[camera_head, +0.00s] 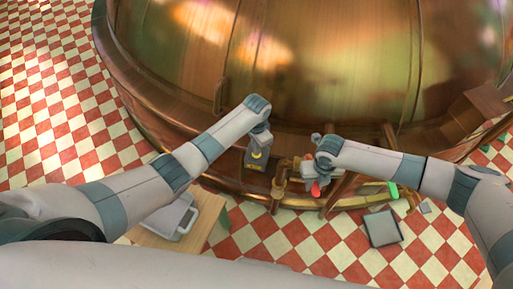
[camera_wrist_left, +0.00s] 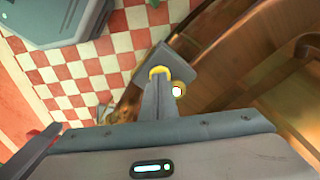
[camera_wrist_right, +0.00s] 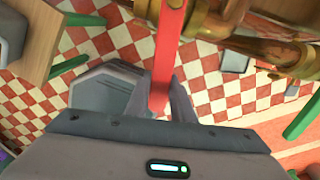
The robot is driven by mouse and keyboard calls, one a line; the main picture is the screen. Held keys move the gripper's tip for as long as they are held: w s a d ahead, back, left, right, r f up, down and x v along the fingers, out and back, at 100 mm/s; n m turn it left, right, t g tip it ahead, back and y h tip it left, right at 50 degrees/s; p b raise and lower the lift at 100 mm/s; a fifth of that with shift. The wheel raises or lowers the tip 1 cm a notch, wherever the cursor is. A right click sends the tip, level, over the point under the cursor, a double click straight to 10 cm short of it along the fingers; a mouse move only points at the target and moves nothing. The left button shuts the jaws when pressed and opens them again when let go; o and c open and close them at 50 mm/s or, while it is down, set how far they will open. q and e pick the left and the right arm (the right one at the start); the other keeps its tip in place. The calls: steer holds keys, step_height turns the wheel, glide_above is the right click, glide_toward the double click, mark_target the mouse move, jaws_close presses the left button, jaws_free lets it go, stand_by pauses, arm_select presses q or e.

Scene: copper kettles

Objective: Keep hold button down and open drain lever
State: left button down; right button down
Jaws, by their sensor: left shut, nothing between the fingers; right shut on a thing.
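The hold button (camera_wrist_left: 160,72) is a yellow round piece on a dark grey box (camera_wrist_left: 182,62) by the copper kettle. The closed fingertips of my left gripper (camera_wrist_left: 158,84) are at the button and partly cover it; I cannot tell how far it is pressed. In the head view my left gripper (camera_head: 258,150) points down at the box. The drain lever (camera_wrist_right: 170,40) is a red bar. My right gripper (camera_wrist_right: 166,100) is shut on its end. In the head view my right gripper (camera_head: 318,174) mostly hides the lever, and a red part (camera_head: 315,189) shows below it.
The large copper kettle (camera_head: 290,70) fills the back. Brass pipes (camera_head: 279,185) run beside my right gripper. A wooden table (camera_head: 205,212) with a grey device (camera_head: 180,222) stands at front left. A grey square plate (camera_head: 383,229) lies on the checkered floor at right.

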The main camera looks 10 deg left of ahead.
steer(key=shift+w+d+n, duration=0.2)
steer(key=shift+d+n, duration=0.3)
steer(key=shift+n, duration=0.1)
steer(key=shift+w+d+n, duration=0.2)
steer(key=shift+d+n, duration=0.3)
steer(key=shift+n, duration=0.1)
steer(key=shift+w+d+n, duration=0.6)
steer(key=shift+d+n, duration=0.3)
steer(key=shift+n, duration=0.3)
